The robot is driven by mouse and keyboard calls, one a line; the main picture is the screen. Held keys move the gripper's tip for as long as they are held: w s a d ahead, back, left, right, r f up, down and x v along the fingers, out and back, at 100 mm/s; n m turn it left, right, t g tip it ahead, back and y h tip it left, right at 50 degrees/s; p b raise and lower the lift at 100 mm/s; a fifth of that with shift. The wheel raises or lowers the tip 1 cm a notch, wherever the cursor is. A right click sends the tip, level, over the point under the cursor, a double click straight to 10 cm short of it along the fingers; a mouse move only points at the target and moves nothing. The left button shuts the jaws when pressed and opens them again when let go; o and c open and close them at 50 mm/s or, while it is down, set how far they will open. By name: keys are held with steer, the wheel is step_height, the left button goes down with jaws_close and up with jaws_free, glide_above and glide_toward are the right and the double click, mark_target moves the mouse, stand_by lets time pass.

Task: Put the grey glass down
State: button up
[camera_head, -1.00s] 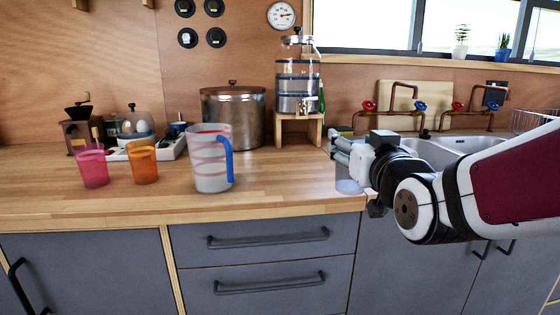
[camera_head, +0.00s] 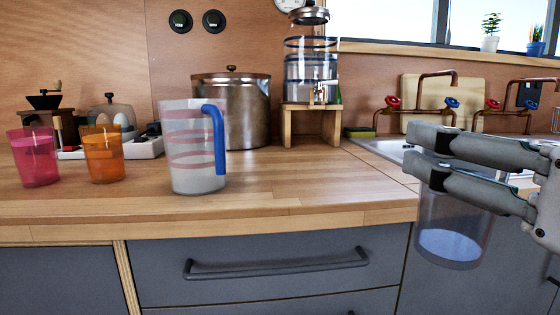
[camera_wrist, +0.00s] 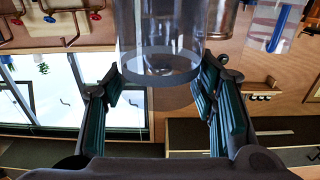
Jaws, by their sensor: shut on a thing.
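The grey glass (camera_head: 452,232) is see-through with a pale blue-grey bottom and hangs upright from my gripper (camera_head: 432,158). My gripper is shut around its upper part. In the head view the glass shows at the right, in front of the cabinet face and below the level of the wooden countertop (camera_head: 290,195). In the wrist view the glass (camera_wrist: 160,68) shows upside down between the two fingers of my gripper (camera_wrist: 160,95). The fingers hide part of the rim in the head view.
A jug with a blue handle (camera_head: 190,150), an orange cup (camera_head: 104,158) and a pink cup (camera_head: 36,160) stand on the left. A metal pot (camera_head: 235,110) and a dispenser on a wooden stand (camera_head: 311,75) are behind. The counter right of the jug is clear. A sink (camera_head: 380,146) lies right.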

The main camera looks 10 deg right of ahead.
steer(key=shift+s+f, duration=0.2)
steer(key=shift+w+a, duration=0.1)
steer(key=shift+w, duration=0.15)
steer(key=w+p, duration=1.9)
steer(key=w, duration=2.5)
steer(key=shift+w+f, duration=0.1)
steer(key=shift+w, duration=0.1)
steer(key=shift+f, duration=0.2)
